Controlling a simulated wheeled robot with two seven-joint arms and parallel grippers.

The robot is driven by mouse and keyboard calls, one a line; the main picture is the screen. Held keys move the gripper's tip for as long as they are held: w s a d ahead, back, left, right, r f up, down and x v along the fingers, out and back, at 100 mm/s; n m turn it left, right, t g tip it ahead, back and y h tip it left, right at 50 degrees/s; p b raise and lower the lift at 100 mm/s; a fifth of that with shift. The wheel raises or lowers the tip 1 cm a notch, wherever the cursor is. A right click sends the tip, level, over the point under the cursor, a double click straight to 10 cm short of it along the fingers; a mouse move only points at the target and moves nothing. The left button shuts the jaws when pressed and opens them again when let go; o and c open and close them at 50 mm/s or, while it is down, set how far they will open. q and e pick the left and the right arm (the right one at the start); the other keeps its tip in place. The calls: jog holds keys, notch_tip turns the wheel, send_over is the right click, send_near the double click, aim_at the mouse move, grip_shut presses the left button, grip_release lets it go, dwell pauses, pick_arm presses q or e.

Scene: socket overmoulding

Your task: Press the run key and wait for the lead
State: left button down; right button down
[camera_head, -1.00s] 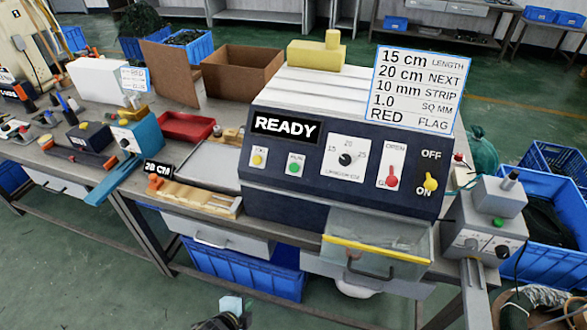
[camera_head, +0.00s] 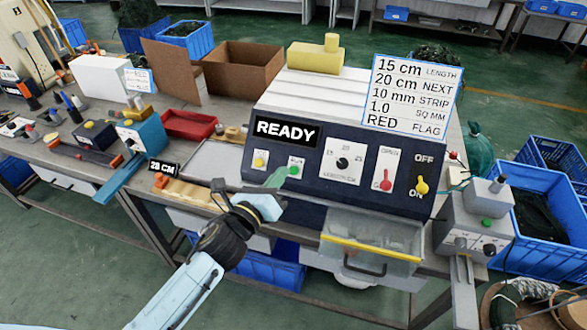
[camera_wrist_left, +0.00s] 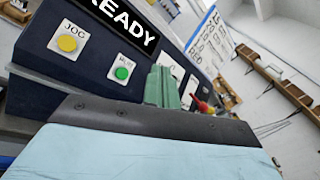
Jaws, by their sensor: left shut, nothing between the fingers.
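The cutting machine (camera_head: 345,205) has a dark blue front panel, and its display (camera_head: 285,131) reads READY. The green run key (camera_head: 294,170) sits on a white plate right of the yellow JOG key (camera_head: 260,162). Both keys also show in the left wrist view, the run key (camera_wrist_left: 122,73) and the JOG key (camera_wrist_left: 67,43). My left gripper (camera_head: 278,178) is shut and empty, its green fingers close beside the run key on its left. In the wrist view its fingers (camera_wrist_left: 165,88) are right of the key; contact cannot be told. No lead is visible. My right gripper is out of view.
A length dial (camera_head: 343,163), a red-handled lever (camera_head: 385,182) and a yellow ON/OFF switch (camera_head: 421,186) are on the panel. A clear-fronted drawer (camera_head: 370,240) is below. A card (camera_head: 415,95) stands on top. A grey device (camera_head: 480,225) is at the right.

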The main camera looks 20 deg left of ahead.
aim_at(294, 171)
pick_arm(q)
jog(key=shift+f, duration=0.1)
jog(key=w+f+b, duration=0.6)
jog(key=b, duration=0.1)
jog(key=shift+w+d, duration=0.15)
jog(key=shift+w, duration=0.1)
dwell(1.8)
jog(key=shift+f, duration=0.1)
jog(key=shift+w+f, duration=0.15)
jog(key=shift+w, duration=0.15)
